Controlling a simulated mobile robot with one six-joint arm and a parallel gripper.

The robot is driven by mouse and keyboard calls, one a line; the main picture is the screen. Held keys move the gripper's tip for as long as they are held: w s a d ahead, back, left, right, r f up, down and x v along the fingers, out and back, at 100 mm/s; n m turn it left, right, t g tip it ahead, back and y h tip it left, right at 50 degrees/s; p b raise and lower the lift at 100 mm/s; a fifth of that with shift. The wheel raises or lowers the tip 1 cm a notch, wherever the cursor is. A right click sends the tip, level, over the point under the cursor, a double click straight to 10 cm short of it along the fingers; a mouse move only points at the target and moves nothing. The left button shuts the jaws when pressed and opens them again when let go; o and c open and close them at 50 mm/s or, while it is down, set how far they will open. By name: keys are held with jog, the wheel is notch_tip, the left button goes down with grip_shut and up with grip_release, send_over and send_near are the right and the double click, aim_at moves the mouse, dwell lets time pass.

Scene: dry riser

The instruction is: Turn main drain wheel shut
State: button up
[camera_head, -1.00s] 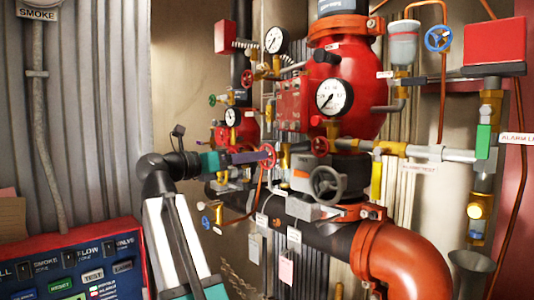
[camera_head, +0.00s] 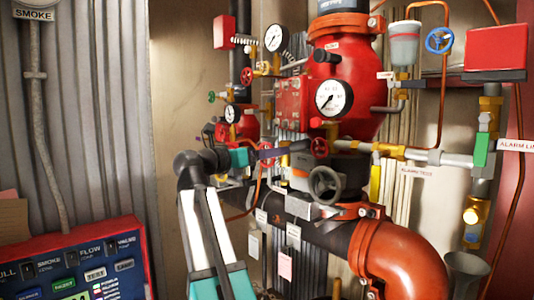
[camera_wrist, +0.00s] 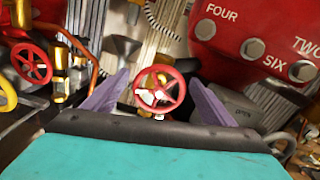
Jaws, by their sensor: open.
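My gripper (camera_head: 275,153) reaches right toward the valve assembly in the head view, with its tip among pipes and fittings. In the wrist view its two purple fingers (camera_wrist: 158,78) are spread apart and hold nothing. A small red spoked wheel (camera_wrist: 160,88) shows between them, slightly beyond the fingers; I see no contact. Another red wheel (camera_wrist: 32,63) is at the left of the wrist view. In the head view a red wheel (camera_head: 320,148) is right of my gripper and a larger grey wheel (camera_head: 325,185) lower right. I cannot read which is the main drain wheel.
A red valve body (camera_head: 350,70) with a gauge (camera_head: 334,98) stands above and right. A thick orange pipe (camera_head: 405,265) bends down at lower right. A control panel (camera_head: 75,265) is at lower left. A grey part marked OPEN (camera_wrist: 240,108) lies right of the fingers.

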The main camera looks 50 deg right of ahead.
jog(key=c, duration=0.9)
jog(key=shift+d, duration=0.1)
jog(key=shift+c, duration=0.8)
